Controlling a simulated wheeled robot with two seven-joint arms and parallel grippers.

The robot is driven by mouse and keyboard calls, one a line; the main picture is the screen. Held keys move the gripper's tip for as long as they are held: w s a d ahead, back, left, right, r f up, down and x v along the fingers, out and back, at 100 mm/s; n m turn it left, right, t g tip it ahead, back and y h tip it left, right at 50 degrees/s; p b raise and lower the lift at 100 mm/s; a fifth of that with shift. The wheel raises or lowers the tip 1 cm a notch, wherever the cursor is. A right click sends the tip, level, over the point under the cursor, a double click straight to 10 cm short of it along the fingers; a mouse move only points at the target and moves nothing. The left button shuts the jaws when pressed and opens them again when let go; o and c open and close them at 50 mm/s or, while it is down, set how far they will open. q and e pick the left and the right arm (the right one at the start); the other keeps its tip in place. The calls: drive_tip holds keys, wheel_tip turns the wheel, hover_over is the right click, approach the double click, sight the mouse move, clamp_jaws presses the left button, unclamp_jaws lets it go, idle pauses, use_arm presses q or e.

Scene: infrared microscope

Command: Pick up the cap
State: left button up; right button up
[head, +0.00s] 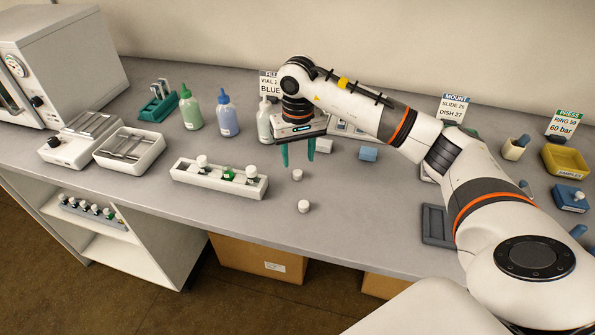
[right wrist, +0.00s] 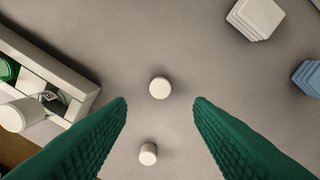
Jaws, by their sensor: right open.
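Two small white caps stand on the grey bench right of the vial rack: a farther one (head: 297,175) and a nearer one (head: 304,206). In the right wrist view, the farther cap (right wrist: 160,88) is centred just beyond my fingertips, and the other white cap (right wrist: 148,154) is lower, between the fingers. My right gripper (head: 298,158) points down with its green fingers apart and empty, above and slightly behind the farther cap. The fingers (right wrist: 160,100) touch neither cap. My left gripper is not in view.
The white vial rack (head: 218,188) stands close on the left. A white block (head: 323,146), a blue block (head: 368,153) and bottles (head: 227,118) stand behind. A dark tray (head: 436,226) lies to the right. The bench front around the caps is clear.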

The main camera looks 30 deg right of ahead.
sight(298, 172)
wheel_tip(298, 172, down, 4)
drive_tip(key=shift+w+f+p, duration=0.15)
drive_tip(key=shift+p, duration=0.75)
drive_tip(key=shift+d+f, duration=0.1)
drive_tip(key=shift+f, duration=0.25)
drive_tip(key=shift+w+f, duration=0.1)
drive_tip(key=shift+f, duration=0.1)
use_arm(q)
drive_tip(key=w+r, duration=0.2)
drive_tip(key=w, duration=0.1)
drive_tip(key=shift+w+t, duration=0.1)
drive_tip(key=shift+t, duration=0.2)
use_arm(e)
clamp_jaws()
